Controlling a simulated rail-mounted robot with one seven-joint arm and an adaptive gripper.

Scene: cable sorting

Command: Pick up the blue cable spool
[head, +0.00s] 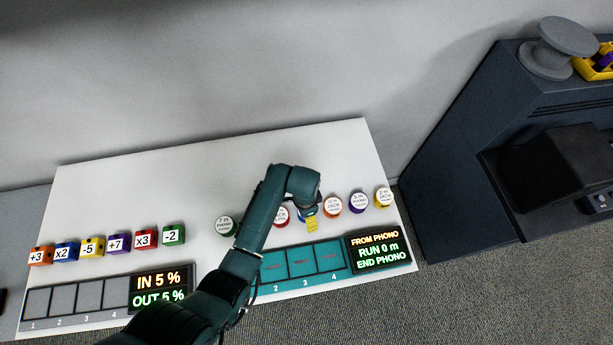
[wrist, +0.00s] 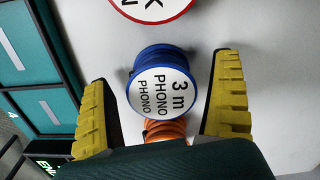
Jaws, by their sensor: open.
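The blue cable spool (wrist: 161,85) has a white top label reading "3 m PHONO PHONO". In the wrist view it stands between the two yellow fingers of my gripper (wrist: 165,118), with a visible gap on each side. My gripper is open and apart from it. In the head view my gripper (head: 309,220) is over the row of spools on the white table, and the blue spool is mostly hidden under it, with only a bit of blue showing.
An orange-rimmed spool (head: 333,205) stands close right of my gripper, then a purple one (head: 358,202) and a yellow one (head: 383,197). A red-rimmed spool (head: 282,215) is close on the left. A teal slot panel (head: 270,288) lies in front. The table (head: 190,185) behind is clear.

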